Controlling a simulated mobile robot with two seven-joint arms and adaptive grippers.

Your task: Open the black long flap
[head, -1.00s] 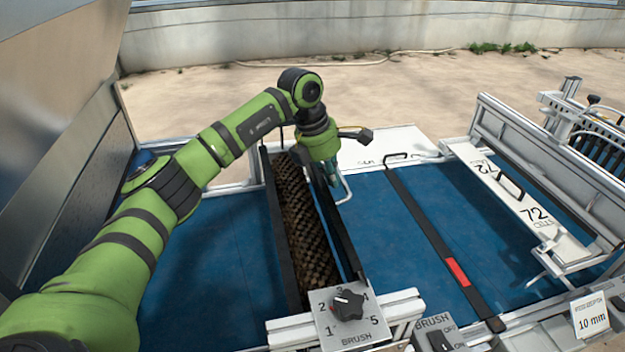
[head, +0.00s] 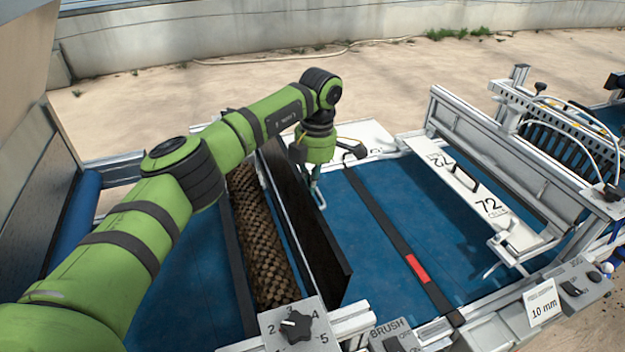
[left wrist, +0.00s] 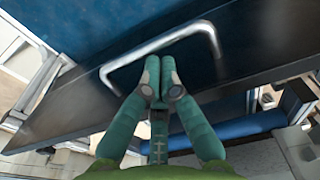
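The black long flap (head: 305,215) stands beside the brown brush roller (head: 260,240) in the head view, its broad dark face turned toward the right. Its silver bar handle (head: 320,196) is at the flap's far part. The handle also shows in the left wrist view (left wrist: 160,43), bent at both ends on the dark flap face (left wrist: 75,115). My left gripper (head: 314,178) is at this handle. In the left wrist view its fingertips (left wrist: 160,62) are together, just below the bar; whether they touch it I cannot tell. My right gripper is not in view.
A numbered brush dial (head: 296,325) stands at the roller's near end. A flat black strip with a red label (head: 416,268) crosses the blue bed (head: 375,270) to the right.

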